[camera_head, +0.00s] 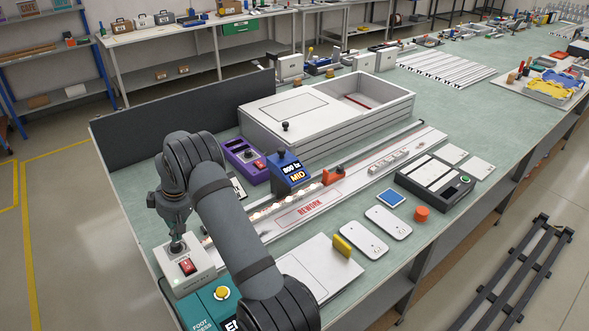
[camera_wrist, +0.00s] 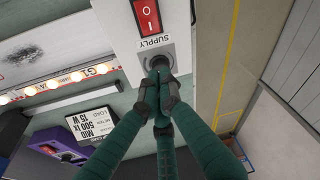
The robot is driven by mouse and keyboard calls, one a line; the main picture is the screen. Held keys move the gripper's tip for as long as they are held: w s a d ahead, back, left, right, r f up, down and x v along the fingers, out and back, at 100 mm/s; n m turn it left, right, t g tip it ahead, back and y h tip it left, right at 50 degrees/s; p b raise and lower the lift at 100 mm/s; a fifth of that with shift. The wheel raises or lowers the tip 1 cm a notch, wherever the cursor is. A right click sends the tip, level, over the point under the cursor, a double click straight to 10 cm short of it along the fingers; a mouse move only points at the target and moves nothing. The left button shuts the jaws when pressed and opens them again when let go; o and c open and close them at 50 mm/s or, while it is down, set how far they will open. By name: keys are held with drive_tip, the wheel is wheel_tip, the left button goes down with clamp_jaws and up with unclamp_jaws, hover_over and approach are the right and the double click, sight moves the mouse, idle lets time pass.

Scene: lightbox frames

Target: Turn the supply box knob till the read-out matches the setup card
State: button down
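The white supply box (camera_head: 188,272) stands at the bench's front left corner; it also shows in the wrist view (camera_wrist: 110,35) with its SUPPLY label and red switch (camera_wrist: 145,15). Its dark knob (camera_wrist: 158,62) is partly hidden by my fingers. My gripper (camera_head: 176,232) points down over the knob; in the wrist view its fingertips (camera_wrist: 160,84) are closed around it. The blue read-out (camera_head: 290,173) shows 800 lx and MID. The setup card (camera_wrist: 88,128) reads MID, 500 lx, 15 W; my arm partly hides it in the head view (camera_head: 237,186).
A lit lamp strip (camera_head: 300,198) runs behind the supply box. A purple unit (camera_head: 245,157) stands beside the read-out. A teal foot-switch box (camera_head: 203,305) with a yellow button is close in front of the supply box. A large white lightbox (camera_head: 330,110) stands behind.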

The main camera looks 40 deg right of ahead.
sight(176, 246)
drive_tip(key=b+x, duration=0.1)
drive_tip(key=x, duration=0.1)
drive_tip(key=s+b+x, duration=0.1)
drive_tip(key=b+x, duration=0.1)
drive_tip(key=x, duration=0.1)
drive_tip(key=shift+d+f+b, duration=0.2)
drive_tip(key=shift+f+b, duration=0.25)
drive_tip(key=shift+b, duration=0.05)
drive_tip(key=shift+s+r, duration=0.1)
drive_tip(key=shift+s, duration=0.05)
drive_tip(key=shift+d+b, duration=0.25)
drive_tip(key=shift+b, duration=0.2)
drive_tip(key=shift+w+d+b, duration=0.5)
drive_tip(key=shift+d+b, duration=0.15)
drive_tip(key=shift+d, duration=0.15)
drive_tip(key=shift+w+d+f, duration=0.2)
drive_tip(key=shift+w+f, duration=0.05)
drive_tip(key=shift+w, duration=0.25)
drive_tip(key=shift+s+a+r, duration=0.1)
drive_tip(key=shift+a+r, duration=0.05)
drive_tip(key=shift+r, duration=0.05)
